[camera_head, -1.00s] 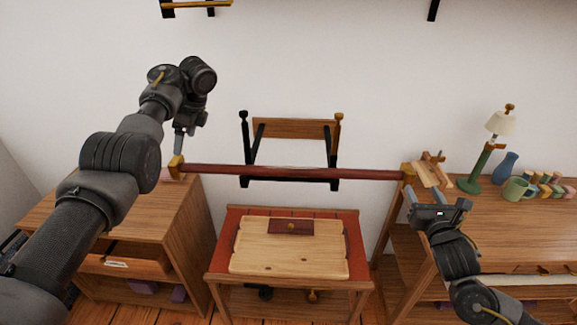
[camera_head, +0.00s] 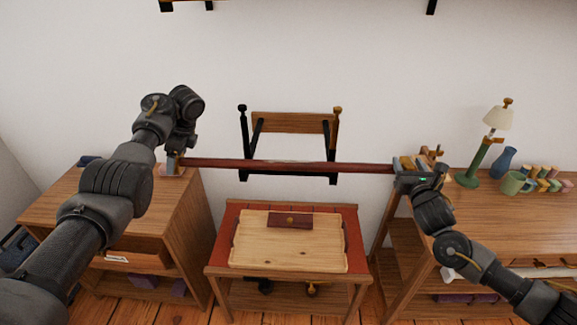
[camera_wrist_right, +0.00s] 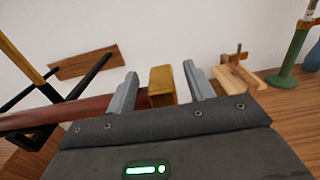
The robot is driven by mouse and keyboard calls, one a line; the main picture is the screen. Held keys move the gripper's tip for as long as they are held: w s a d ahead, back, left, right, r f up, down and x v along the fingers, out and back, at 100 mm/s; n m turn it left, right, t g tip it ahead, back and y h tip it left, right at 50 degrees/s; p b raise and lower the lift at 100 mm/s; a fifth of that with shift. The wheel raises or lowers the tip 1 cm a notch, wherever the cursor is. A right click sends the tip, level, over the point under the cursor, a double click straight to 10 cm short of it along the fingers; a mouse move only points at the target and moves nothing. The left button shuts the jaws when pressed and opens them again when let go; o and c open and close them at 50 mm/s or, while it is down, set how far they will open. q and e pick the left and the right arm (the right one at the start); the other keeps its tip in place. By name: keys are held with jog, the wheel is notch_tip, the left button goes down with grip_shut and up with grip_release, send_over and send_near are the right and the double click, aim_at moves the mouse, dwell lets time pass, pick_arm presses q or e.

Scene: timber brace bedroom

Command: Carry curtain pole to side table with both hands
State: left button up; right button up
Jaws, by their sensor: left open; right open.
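The curtain pole (camera_head: 290,167) is a long dark red rod lying level across the gap between the left cabinet and the right desk. In the right wrist view, its yellow end block (camera_wrist_right: 162,84) sits between the two open fingers of my right gripper (camera_wrist_right: 160,92), and the red shaft (camera_wrist_right: 60,112) runs off to the left. My right gripper also shows at the pole's right end in the head view (camera_head: 408,167). My left gripper (camera_head: 173,163) is open at the pole's left end; its fingers partly hide that end. The side table (camera_head: 224,232) with a red top stands below the pole's middle.
A pale wooden board (camera_head: 288,256) with a small dark red block (camera_head: 290,220) covers much of the side table. A black wall bracket (camera_head: 243,150) stands behind the pole. A lamp (camera_head: 476,162), blue vase (camera_head: 503,162) and green mug (camera_head: 515,184) stand on the right desk (camera_head: 480,215).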

pick_arm(q)
jog(key=shift+a+f, duration=0.3)
jog(key=shift+f, duration=0.35)
pick_arm(e)
jog(key=shift+w, duration=0.75)
pick_arm(q)
jog(key=c, duration=1.1)
pick_arm(e)
grip_shut()
pick_arm(q)
grip_shut()
